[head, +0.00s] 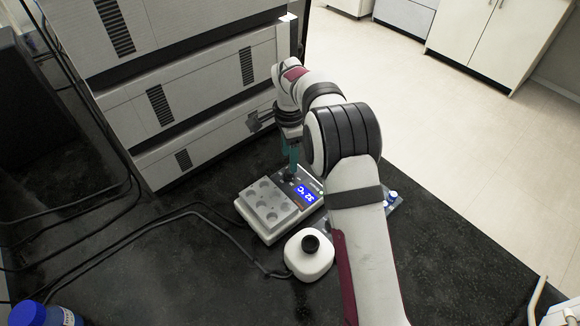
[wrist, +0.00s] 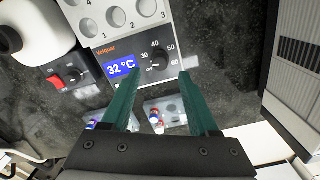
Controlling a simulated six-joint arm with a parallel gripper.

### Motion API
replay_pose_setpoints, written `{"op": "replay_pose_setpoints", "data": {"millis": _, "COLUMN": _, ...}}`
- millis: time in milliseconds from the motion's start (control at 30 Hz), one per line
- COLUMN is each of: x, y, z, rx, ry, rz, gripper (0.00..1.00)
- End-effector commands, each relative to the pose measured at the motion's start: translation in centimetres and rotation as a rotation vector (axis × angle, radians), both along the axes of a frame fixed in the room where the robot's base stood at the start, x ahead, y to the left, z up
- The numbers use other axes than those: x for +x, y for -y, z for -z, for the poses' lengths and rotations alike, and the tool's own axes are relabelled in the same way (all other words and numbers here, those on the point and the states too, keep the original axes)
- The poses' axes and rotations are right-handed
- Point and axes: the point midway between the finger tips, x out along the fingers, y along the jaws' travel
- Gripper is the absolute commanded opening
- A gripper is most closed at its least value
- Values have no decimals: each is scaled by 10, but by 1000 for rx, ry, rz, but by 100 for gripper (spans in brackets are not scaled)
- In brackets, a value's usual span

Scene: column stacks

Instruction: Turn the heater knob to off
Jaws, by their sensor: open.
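The heater (head: 250,218) is a light grey box with a metal well block (head: 268,203) on top and a lit blue display, which reads 32 °C in the wrist view (wrist: 120,66). Its round dark knob (wrist: 158,59) sits right of the display, with numbers from 30 to 60 around it. I cannot tell for sure where its pointer is set. My gripper (head: 290,174) is over the heater's knob side. In the wrist view, its two teal fingers (wrist: 158,76) are apart, with the knob between or just beyond their tips. Contact cannot be told. The knob is hidden in the head view.
A white rounded device with a black top (head: 310,244) stands in front of the heater. Small capped tubes (wrist: 157,122) lie in a rack nearby. Stacked grey instrument modules (head: 205,92) rise behind. Cables cross the black bench left.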

Motion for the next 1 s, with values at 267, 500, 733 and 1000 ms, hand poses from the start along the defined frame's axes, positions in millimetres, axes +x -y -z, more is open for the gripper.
{"op": "replay_pose_setpoints", "data": {"millis": 267, "x": 0, "y": 0, "z": 47, "rx": 1, "ry": -1, "rz": -1, "gripper": 61}}
{"op": "replay_pose_setpoints", "data": {"millis": 500, "x": 0, "y": 0, "z": 53, "rx": 0, "ry": 0, "rz": -1, "gripper": 61}}
{"op": "replay_pose_setpoints", "data": {"millis": 733, "x": 0, "y": 0, "z": 52, "rx": 1, "ry": 0, "rz": -1, "gripper": 39}}
{"op": "replay_pose_setpoints", "data": {"millis": 1000, "x": 0, "y": 0, "z": 52, "rx": 1, "ry": 0, "rz": 0, "gripper": 0}}
